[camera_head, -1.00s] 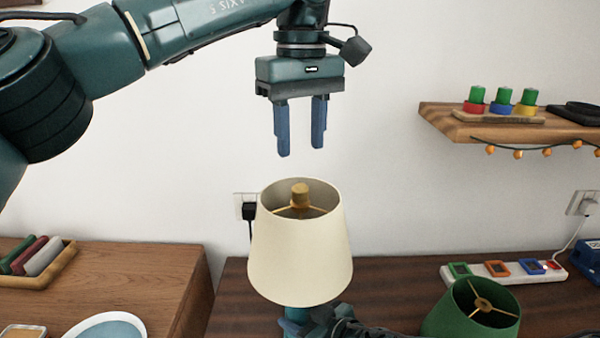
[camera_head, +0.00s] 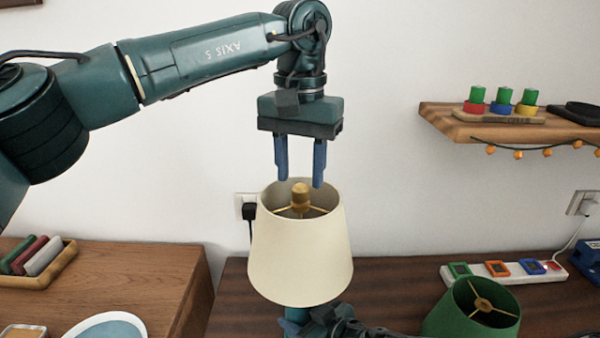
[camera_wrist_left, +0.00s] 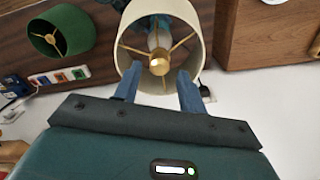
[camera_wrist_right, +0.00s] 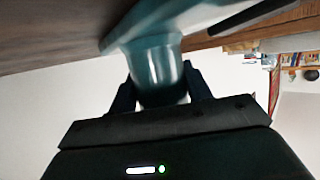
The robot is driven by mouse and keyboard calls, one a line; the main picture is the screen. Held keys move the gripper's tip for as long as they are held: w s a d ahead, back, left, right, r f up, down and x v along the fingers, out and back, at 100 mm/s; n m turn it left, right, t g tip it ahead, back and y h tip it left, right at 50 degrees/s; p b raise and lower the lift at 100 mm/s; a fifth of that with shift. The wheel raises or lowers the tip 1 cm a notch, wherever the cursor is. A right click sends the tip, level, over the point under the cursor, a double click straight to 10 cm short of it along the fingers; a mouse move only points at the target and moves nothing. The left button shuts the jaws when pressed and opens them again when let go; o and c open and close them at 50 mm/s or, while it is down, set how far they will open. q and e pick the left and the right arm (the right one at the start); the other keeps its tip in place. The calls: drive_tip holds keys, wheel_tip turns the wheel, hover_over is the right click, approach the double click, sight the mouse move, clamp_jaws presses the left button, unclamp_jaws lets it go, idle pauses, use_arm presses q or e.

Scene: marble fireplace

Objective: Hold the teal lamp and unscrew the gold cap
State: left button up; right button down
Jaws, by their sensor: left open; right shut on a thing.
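The lamp has a cream shade (camera_head: 300,255) and a gold cap (camera_head: 300,195) at the top centre, on thin gold spokes. In the left wrist view the gold cap (camera_wrist_left: 159,66) shows between my fingers. My left gripper (camera_head: 300,184) is open and points down, its fingertips at the shade's upper opening on either side of the cap, not touching it as far as I can see. My right gripper (camera_wrist_right: 160,90) is shut on the teal lamp body (camera_wrist_right: 155,65), which stands below the shade. In the head view the shade hides most of that body.
A green lampshade (camera_head: 470,312) lies on the dark table to the right, near a white power strip (camera_head: 505,271). A wooden shelf (camera_head: 470,127) with coloured pegs is at upper right. A brown cabinet (camera_head: 140,280) with a tray (camera_head: 40,270) stands at left.

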use_arm(q)
drive_tip(key=shift+f, duration=1.4)
drive_tip(key=shift+c, duration=0.3)
